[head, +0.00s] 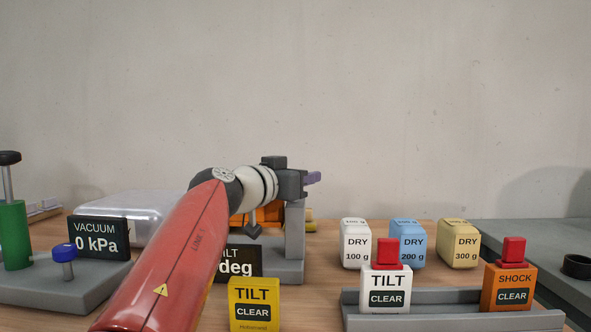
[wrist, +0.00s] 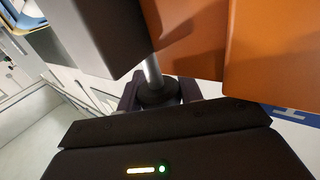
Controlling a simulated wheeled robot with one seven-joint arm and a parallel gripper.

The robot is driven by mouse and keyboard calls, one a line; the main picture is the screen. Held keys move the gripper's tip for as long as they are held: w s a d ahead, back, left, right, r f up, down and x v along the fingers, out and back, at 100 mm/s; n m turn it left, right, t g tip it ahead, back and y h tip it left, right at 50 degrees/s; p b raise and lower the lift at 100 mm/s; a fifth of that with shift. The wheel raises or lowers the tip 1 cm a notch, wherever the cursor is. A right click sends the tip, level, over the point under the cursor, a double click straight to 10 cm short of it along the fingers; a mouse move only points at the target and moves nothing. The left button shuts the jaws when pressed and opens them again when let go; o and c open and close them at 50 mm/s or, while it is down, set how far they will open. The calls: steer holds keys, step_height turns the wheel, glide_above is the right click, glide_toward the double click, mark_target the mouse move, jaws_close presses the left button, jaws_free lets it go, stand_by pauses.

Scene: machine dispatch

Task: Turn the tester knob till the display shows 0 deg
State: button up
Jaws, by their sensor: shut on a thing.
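The tilt tester stands behind my red arm, with a grey base (head: 285,270) and an upright grey post (head: 296,232). Its dark display (head: 240,262) shows "deg", but my arm covers the number. In the wrist view the dark round tester knob (wrist: 158,92) sits on a silver shaft. My gripper (wrist: 160,96) is shut on the knob, one purple finger on each side. In the head view my gripper (head: 314,178) is beside the post's top, and I cannot make out the knob there. Orange tester parts (wrist: 190,40) are close beyond the knob.
A yellow TILT box (head: 255,303) stands in front. On the right are a white TILT box (head: 386,290) and an orange SHOCK box (head: 508,288) with red tops, with DRY weights (head: 407,243) behind. A vacuum display (head: 98,238) reads 0 kPa at left.

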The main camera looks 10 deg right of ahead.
steer(key=shift+m+g+h, duration=0.5)
steer(key=shift+g, duration=0.2)
steer(key=o, duration=1)
steer(key=shift+t, duration=0.3)
steer(key=n+t+y, duration=0.1)
steer(key=n+t+y+b, duration=0.1)
steer(key=y+b, duration=0.1)
steer(key=shift+w+a+f+n+t, duration=0.15)
steer(key=shift+f+n+t, duration=0.1)
steer(key=shift+n+t, duration=0.15)
steer(key=shift+a+n+t+y+b, duration=0.1)
steer(key=shift+n+t+y+b, duration=0.7)
steer(key=shift+y, duration=0.3)
steer(key=shift+w+a+r+n+t+y+b, duration=0.1)
steer(key=shift+n+t+y+b, duration=0.25)
steer(key=shift+n+y, duration=0.4)
steer(key=shift+a+r+n+t+y+b, duration=0.15)
steer(key=shift+n+t+y, duration=0.35)
steer(key=shift+y, duration=0.5)
steer(key=shift+w+a+f+n+t+y+b, duration=0.1)
steer(key=shift+n+t+y+b, duration=0.2)
steer(key=shift+n+y, duration=0.45)
steer(key=shift+y, duration=0.4)
steer(key=shift+a+n+t+y+b, duration=0.2)
steer(key=shift+n+t+y+b, duration=0.15)
steer(key=shift+n+y+b, duration=1.15)
